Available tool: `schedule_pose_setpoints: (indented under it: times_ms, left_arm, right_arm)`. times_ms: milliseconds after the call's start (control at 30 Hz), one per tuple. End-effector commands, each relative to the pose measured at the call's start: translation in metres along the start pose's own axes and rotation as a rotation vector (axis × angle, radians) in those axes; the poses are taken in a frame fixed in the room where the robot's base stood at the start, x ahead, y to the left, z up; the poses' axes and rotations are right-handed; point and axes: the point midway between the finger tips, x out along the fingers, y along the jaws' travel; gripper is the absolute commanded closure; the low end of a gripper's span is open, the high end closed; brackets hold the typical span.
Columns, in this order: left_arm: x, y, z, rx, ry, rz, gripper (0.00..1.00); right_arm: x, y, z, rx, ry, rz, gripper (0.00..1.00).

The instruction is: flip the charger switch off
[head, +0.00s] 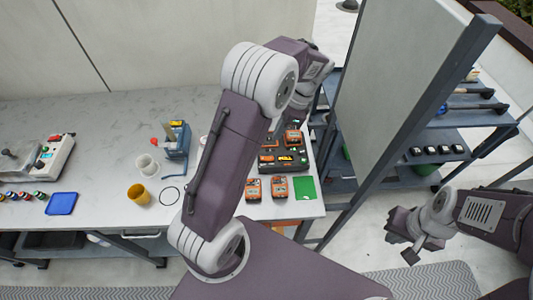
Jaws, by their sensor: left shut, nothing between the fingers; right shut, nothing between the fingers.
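The charger (282,163) is a dark unit with an orange display, near the right end of the white bench. Orange battery-like devices sit on it and two more, a left one (253,188) and a right one (279,187), lie in front of it. Its switch is too small to tell apart. My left gripper (296,114) is over the back of the charger, pointing down, shut and empty, partly hidden by my own arm; contact cannot be told. My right gripper (408,246) is shut and empty, low at the right, away from the bench.
A blue-grey device (177,140), a yellow cup (138,194) and a blue tray (62,204) are on the bench to the left. A grey upright panel (395,80) and shelves (445,148) stand right of the bench.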

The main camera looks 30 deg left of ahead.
Motion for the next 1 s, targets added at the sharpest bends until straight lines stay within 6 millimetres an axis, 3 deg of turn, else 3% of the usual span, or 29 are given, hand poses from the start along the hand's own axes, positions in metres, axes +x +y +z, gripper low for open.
schedule_pose_setpoints:
  times_ms: [300,500,700,1000]
  left_arm:
    - [0.07,0.002,0.001,0.001,-0.004,0.006,1.0]
    - [0.105,0.002,0.001,0.0,-0.002,0.005,1.0]
    - [0.121,0.001,0.0,0.001,0.0,0.002,1.0]
    - [0.123,0.001,0.0,0.001,0.0,0.002,1.0]
  right_arm:
    - [-0.002,0.0,0.0,0.0,0.0,0.0,1.0]
    - [-0.005,0.0,-0.001,0.0,0.0,0.0,1.0]
    - [-0.007,0.0,-0.001,0.0,0.0,0.0,1.0]
    - [-0.006,0.0,-0.001,0.0,0.0,0.0,1.0]
